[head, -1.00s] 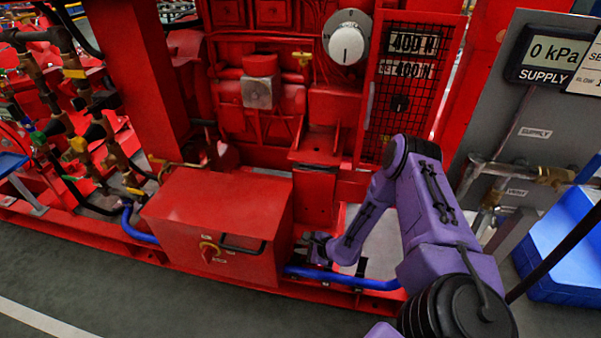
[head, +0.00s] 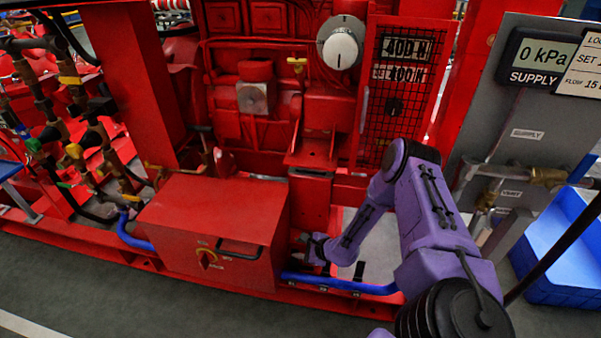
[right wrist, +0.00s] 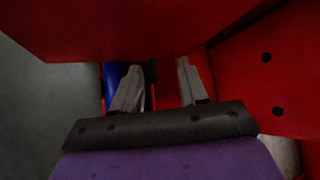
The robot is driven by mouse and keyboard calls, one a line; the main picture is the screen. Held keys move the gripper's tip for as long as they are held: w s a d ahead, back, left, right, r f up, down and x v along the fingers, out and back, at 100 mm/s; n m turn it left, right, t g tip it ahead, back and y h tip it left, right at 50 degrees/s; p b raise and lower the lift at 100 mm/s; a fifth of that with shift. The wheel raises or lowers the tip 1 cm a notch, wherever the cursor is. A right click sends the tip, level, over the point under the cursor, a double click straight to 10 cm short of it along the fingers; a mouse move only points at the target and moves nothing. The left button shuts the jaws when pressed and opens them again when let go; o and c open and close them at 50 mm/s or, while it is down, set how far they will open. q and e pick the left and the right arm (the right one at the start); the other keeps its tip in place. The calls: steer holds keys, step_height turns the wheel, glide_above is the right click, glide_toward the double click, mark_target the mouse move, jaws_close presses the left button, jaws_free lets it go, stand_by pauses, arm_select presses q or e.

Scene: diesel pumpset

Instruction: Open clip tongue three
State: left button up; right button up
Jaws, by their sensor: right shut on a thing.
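A blue hose (head: 340,283) runs along the red base, held by black clips; one clip (head: 359,271) shows to the right of my gripper. My right gripper (head: 311,248) reaches in low beside the right end of the red box, just above the hose. In the right wrist view its two grey fingers (right wrist: 158,78) stand a little apart, shut on a small dark part between them, taken as clip tongue three. That part is mostly hidden in shadow, and its tilt cannot be told. The blue hose (right wrist: 112,82) shows beside the left finger. My left gripper is not in view.
The red box (head: 212,215) with a black handle stands close left of the gripper. Red engine parts and a mesh guard (head: 402,90) rise behind. A grey panel (head: 475,125) and a blue bin (head: 545,255) stand right. The floor in front is clear.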

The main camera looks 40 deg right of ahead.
steer(key=shift+w+d+f, duration=0.1)
steer(key=shift+d, duration=0.15)
steer(key=a+p+v, duration=0.1)
steer(key=p+v, duration=0.5)
steer(key=v, duration=0.4)
steer(key=shift+s+d+r, duration=0.2)
steer(key=shift+s+d, duration=0.05)
steer(key=shift+s, duration=0.05)
